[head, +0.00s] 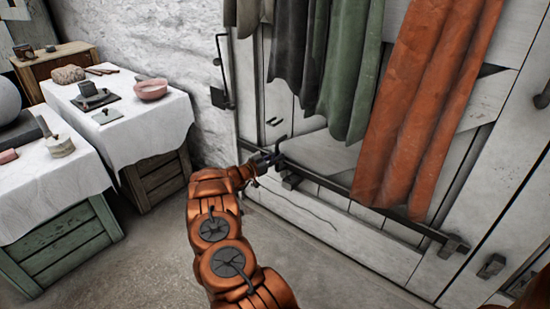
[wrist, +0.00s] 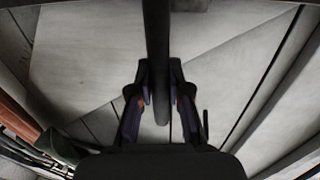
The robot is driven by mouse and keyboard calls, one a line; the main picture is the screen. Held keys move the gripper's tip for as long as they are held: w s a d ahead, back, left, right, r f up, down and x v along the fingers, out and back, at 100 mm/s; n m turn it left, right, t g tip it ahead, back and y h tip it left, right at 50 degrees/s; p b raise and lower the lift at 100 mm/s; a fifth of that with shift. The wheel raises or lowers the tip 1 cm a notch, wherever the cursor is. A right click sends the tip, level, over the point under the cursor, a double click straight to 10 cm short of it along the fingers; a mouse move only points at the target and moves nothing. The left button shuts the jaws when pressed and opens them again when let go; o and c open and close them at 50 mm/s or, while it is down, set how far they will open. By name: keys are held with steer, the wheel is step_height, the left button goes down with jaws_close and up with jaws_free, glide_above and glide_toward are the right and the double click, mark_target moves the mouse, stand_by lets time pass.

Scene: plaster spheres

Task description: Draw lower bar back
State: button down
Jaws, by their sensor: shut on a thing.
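The lower bar (head: 330,188) is a long dark metal bar lying across the lower part of a white plank door (head: 318,152). It slopes down to the right in the head view and ends near a bracket (head: 452,246). My gripper (head: 272,160) is at the bar's left end, where a short bent handle (head: 281,142) stands up. In the wrist view a dark rod (wrist: 157,60) runs down between the two fingers of my gripper (wrist: 159,100), which are closed on it. The exact contact is partly hidden by the fingers.
Green and dark cloths (head: 338,70) and an orange cloth (head: 425,100) hang over the door, the orange one reaching down to the bar. An upper hook-shaped handle (head: 222,75) is at the door's left edge. Cloth-covered tables (head: 130,125) stand left. Bare floor (head: 150,255) lies between.

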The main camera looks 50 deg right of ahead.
steer(key=shift+w, duration=0.3)
steer(key=c, duration=1.3)
jaws_free()
steer(key=shift+w+a, duration=0.15)
steer(key=shift+w, duration=0.05)
steer(key=shift+c, duration=0.2)
steer(key=shift+o, duration=1.2)
steer(key=shift+s, duration=0.1)
steer(key=shift+s, duration=0.1)
steer(key=v, duration=1.2)
